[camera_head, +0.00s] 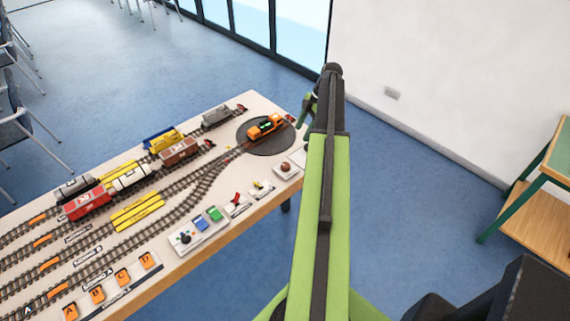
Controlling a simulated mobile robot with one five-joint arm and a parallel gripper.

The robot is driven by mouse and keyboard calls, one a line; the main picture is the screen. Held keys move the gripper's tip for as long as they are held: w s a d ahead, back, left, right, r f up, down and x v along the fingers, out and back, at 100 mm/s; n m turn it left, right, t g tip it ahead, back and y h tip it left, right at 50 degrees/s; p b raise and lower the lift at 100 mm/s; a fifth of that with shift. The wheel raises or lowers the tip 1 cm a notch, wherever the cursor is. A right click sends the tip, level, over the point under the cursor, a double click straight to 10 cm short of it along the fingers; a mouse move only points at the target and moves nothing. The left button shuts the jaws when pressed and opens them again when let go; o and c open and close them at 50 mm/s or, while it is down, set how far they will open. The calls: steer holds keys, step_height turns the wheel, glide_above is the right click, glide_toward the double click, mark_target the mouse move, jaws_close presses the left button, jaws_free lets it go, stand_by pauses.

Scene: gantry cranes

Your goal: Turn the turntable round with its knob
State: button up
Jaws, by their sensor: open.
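The turntable (247,148) is a dark round disc at the far right end of the table, with an orange locomotive (265,126) on its track. A small reddish-brown round knob (285,166) sits on a white plate at the table's front edge, just before the turntable. I cannot tell for sure that it is the turntable's knob. My green and black arm reaches up the middle of the view. My gripper (306,110) is open, mostly hidden behind the arm, near the table's right end. It appears apart from the knob and the locomotive.
The table (262,207) carries several tracks with wagons, including a red wagon (88,203) and a brown wagon (179,151). A control panel (198,232) and small levers line its front edge. A green-framed table (555,170) stands at right. Blue floor between is clear.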

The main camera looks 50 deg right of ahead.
mark_target(286, 164)
steer(key=b+x, duration=1.6)
steer(key=x, duration=0.1)
steer(key=shift+a+f, duration=0.15)
steer(key=shift+f, duration=0.15)
steer(key=shift+w+r, duration=0.1)
